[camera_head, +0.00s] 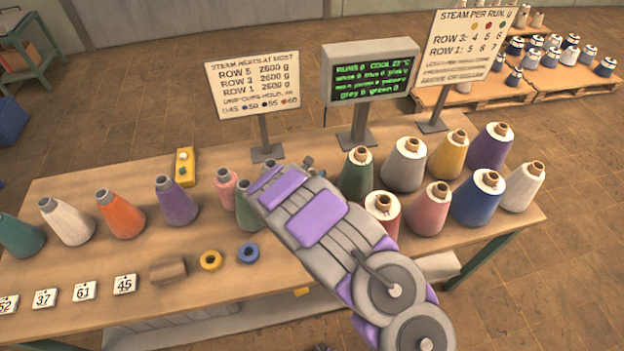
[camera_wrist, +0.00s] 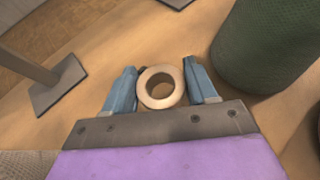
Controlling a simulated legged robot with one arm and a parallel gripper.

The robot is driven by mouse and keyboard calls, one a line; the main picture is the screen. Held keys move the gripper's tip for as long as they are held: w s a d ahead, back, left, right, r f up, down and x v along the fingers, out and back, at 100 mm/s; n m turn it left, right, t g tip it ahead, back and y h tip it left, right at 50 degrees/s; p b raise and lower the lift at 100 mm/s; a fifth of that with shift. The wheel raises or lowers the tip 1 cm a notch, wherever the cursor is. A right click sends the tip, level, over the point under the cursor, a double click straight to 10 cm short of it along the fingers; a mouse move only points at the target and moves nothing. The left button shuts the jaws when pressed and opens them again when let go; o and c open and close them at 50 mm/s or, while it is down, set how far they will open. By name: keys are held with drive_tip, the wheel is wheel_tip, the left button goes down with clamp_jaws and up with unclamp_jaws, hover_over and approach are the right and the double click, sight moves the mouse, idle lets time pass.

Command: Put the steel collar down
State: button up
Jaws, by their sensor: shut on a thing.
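The steel collar (camera_wrist: 161,103), a pale ring with an open hole, sits between the two blue fingers of my gripper (camera_wrist: 160,72) in the wrist view. My gripper is shut on it. The collar is low over the wooden tabletop; I cannot tell whether it touches. In the head view my arm hides the collar, and my gripper reaches over the back middle of the table (camera_head: 90,185). A dark green cone (camera_wrist: 268,45) stands close to the right of my gripper in the wrist view.
Thread cones flank my arm, including a purple one (camera_head: 177,205) and a grey one (camera_head: 404,168). A display (camera_head: 370,75) and sign posts stand behind.

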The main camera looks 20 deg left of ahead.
drive_tip(key=shift+w+f+b, duration=0.15)
drive_tip(key=shift+f+b, duration=0.35)
drive_tip(key=shift+f, duration=1.3)
drive_tip(key=shift+f+b, duration=0.3)
drive_tip(key=shift+f, duration=0.15)
drive_tip(key=shift+d+f, duration=0.1)
